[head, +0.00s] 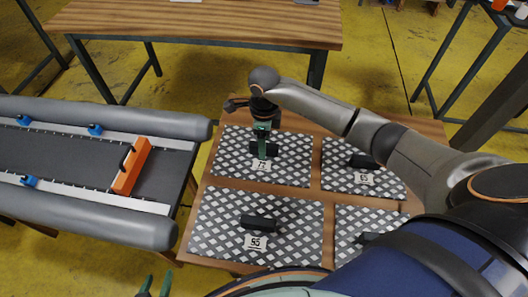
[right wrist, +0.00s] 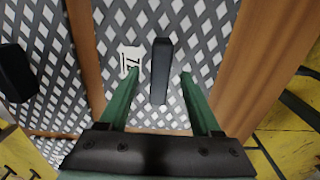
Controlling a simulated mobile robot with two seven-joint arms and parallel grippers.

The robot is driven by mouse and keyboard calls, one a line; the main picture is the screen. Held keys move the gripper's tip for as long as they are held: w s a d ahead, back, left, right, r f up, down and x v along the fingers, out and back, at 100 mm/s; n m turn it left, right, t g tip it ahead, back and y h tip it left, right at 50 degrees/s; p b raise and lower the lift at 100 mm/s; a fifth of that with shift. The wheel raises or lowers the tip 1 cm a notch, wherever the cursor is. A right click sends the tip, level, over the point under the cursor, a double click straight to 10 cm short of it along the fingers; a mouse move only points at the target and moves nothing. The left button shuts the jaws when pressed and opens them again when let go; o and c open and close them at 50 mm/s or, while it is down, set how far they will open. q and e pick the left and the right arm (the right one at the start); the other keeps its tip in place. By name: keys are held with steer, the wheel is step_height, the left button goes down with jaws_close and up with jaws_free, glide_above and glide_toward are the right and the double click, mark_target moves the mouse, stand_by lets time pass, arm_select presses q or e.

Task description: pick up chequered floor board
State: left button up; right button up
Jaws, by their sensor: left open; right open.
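Several chequered floor boards lie on a wooden table. The far left board (head: 295,165) has a black handle (head: 270,148) and a label that seems to read 72. My right gripper (head: 262,140) is over this board at its handle. In the right wrist view, the open fingers of my right gripper (right wrist: 160,74) stand on either side of the black handle (right wrist: 161,70), with gaps showing on both sides. Contact with the board cannot be told. My left gripper (head: 157,281) shows only its green fingertips at the bottom edge, open and empty.
Near left board (head: 215,215), far right board (head: 340,155) and a partly hidden near right board (head: 355,220) share the table (head: 190,240). Another wooden table (head: 200,22) stands behind.

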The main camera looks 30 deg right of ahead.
steer(key=shift+c, duration=0.3)
jaws_close()
steer(key=shift+r, duration=0.1)
stand_by(1.0)
